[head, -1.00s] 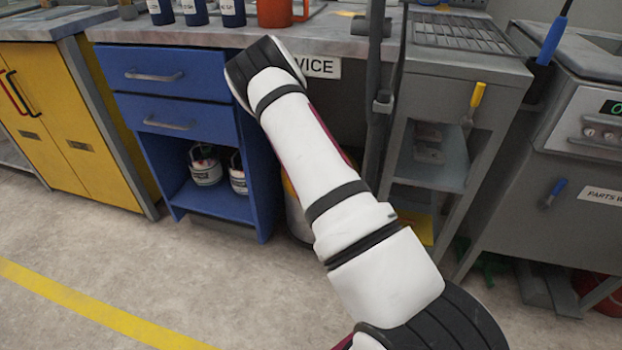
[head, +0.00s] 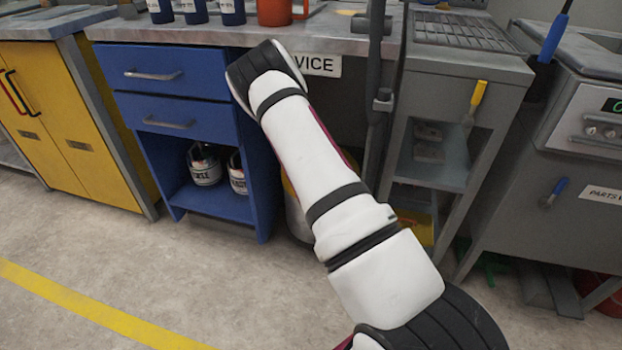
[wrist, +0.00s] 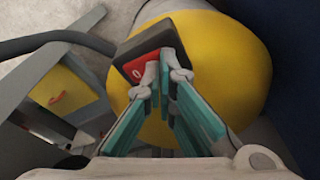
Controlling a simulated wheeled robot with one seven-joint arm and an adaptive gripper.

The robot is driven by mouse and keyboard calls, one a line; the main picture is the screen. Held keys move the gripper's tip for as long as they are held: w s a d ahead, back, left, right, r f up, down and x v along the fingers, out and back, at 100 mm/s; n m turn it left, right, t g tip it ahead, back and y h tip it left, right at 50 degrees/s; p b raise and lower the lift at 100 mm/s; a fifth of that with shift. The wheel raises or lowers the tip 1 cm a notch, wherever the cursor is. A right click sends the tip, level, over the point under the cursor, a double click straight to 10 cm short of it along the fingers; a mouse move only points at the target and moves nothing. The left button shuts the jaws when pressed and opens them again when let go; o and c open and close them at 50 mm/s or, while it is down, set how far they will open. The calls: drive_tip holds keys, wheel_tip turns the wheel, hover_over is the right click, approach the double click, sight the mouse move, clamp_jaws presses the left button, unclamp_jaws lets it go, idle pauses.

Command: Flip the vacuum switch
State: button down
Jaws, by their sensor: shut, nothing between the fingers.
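The vacuum (wrist: 235,65) shows in the wrist view as a yellow rounded body with a dark switch box (wrist: 143,42) on top. A red rocker switch (wrist: 138,69) marked "0" sits in the box. My gripper (wrist: 166,74) is shut with nothing between its fingers. Its fingertips are at the right part of the switch and hide that part; I cannot tell whether they touch it. In the head view, only a sliver of the vacuum (head: 297,218) shows beside my arm under the bench, and my gripper is hidden.
A blue drawer cabinet (head: 178,98) stands left of the vacuum, and a grey cart (head: 465,75) stands right of it. The workbench top (head: 335,42) is above. A dark tube (wrist: 60,38) runs at the left in the wrist view. The floor (head: 120,265) in front is clear.

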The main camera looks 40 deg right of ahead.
drive_tip(key=shift+f, duration=0.4)
drive_tip(key=shift+r, duration=0.2)
drive_tip(key=shift+r+p, duration=2)
drive_tip(key=shift+r, duration=1.35)
drive_tip(key=shift+a, duration=0.1)
